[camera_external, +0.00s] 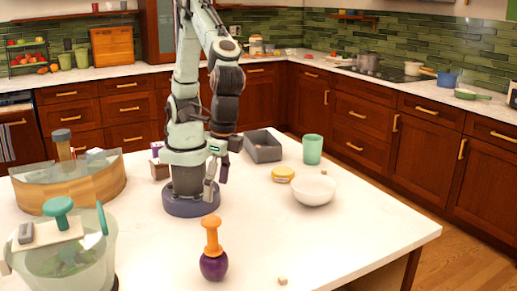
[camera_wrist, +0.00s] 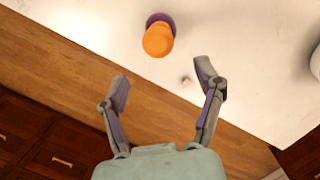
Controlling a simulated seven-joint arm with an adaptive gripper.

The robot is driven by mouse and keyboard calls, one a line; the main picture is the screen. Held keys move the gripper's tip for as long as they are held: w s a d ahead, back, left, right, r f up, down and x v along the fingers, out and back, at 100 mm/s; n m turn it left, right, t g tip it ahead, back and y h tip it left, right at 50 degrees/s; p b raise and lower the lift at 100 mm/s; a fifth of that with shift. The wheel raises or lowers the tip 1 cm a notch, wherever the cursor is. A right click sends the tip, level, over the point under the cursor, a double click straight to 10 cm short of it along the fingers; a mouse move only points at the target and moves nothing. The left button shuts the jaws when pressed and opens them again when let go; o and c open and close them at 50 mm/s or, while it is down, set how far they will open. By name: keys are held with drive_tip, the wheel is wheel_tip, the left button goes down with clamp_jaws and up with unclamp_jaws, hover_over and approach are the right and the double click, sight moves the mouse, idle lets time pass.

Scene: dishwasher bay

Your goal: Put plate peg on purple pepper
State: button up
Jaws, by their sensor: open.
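A purple, round-bodied object with a tall orange top (camera_external: 212,247), probably the purple pepper, stands upright near the table's front. In the wrist view its orange top (camera_wrist: 158,39) hides most of the purple body. A small pale block (camera_external: 283,280) lies to its right near the front edge. It also shows in the wrist view (camera_wrist: 187,80); I cannot tell whether it is the plate peg. My gripper (camera_external: 216,181) is open and empty, pointing down above the table behind the orange-topped object.
A white bowl (camera_external: 313,190), yellow round container (camera_external: 283,174), green cup (camera_external: 313,149) and grey bin (camera_external: 263,147) stand at the right back. A clear pot with a teal-knobbed lid (camera_external: 65,255) and wooden container (camera_external: 75,190) crowd the left. The front right is mostly clear.

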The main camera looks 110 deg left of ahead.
drive_tip(key=w+a+r+t, duration=0.15)
drive_tip(key=a+r, duration=0.25)
drive_tip(key=a, duration=1)
drive_tip(key=s+a, duration=0.4)
drive_tip(key=a, duration=0.3)
drive_tip(key=s+a+n, duration=0.1)
drive_tip(key=s+a, duration=0.4)
drive_tip(key=a, duration=0.3)
drive_tip(key=shift+s+y, duration=0.25)
drive_tip(key=shift+y, duration=0.15)
